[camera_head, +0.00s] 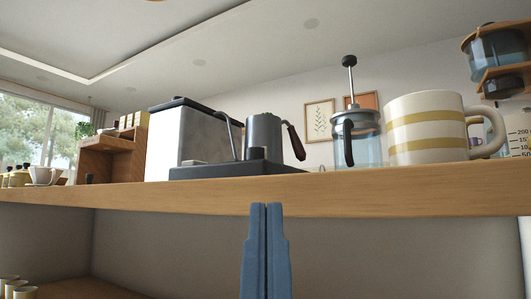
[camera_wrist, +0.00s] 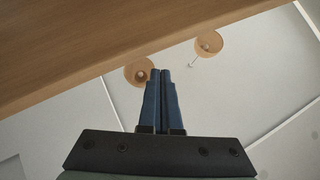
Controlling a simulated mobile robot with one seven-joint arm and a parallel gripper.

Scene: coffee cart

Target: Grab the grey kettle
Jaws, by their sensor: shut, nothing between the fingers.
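The grey kettle (camera_head: 265,136) stands upright in the head view, on or behind a dark flat base (camera_head: 230,171) on the wooden counter. Its dark reddish handle (camera_head: 296,142) points right. My gripper (camera_head: 265,206) is in front of the counter's front edge, below the kettle in the picture and apart from it. Its blue fingers are shut with nothing between them. The wrist view shows the shut fingers (camera_wrist: 160,73) pointing up past the wooden counter's underside or edge; the kettle is not in that view.
The counter edge (camera_head: 150,196) lies between my gripper and the kettle. A white and black machine (camera_head: 180,135) stands left of the kettle. A French press (camera_head: 360,150) and a striped mug (camera_head: 425,128) stand right. A shelf space below the counter holds cups (camera_head: 20,290) at lower left.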

